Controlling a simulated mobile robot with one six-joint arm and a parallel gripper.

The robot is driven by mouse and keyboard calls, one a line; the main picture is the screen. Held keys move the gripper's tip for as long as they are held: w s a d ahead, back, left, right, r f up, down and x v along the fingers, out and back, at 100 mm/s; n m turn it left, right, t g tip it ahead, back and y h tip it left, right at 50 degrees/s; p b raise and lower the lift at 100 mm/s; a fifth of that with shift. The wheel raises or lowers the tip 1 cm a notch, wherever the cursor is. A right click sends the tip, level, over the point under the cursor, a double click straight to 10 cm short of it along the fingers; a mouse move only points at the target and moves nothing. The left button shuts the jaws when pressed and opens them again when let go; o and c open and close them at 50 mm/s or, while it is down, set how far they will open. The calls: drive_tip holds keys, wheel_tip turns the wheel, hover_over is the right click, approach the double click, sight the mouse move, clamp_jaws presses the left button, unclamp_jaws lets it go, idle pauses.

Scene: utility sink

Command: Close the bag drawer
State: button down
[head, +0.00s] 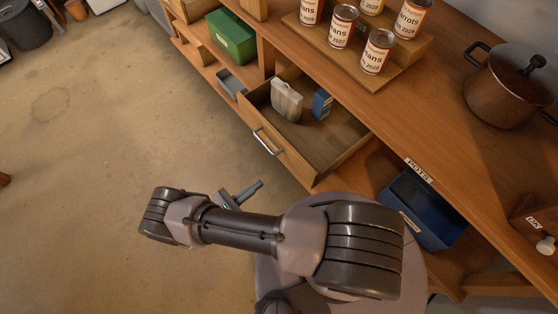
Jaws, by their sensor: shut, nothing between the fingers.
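The drawer (291,150) is a wooden drawer pulled out from under the wooden counter, with a metal bar handle (268,142) on its front. Inside it stand a pale translucent container (286,101) and a small blue box (322,104). No label for the drawer can be read here. My gripper (254,188) is shut and empty, partly hidden behind my arm. In the picture it is below the drawer front and handle, apart from them, over the bare floor.
Several labelled cans (377,52) stand on a wooden riser on the counter, with a brown pot (507,88) to the right. A blue bin (423,208) sits under the "POTS" label. A green box (232,37) is on the shelf beyond the drawer. The floor (110,130) at left is largely clear.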

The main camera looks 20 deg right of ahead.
sight(296, 158)
drive_tip(key=x, duration=1.3)
drive_tip(key=shift+s+d+r, duration=0.3)
drive_tip(key=shift+d, duration=0.25)
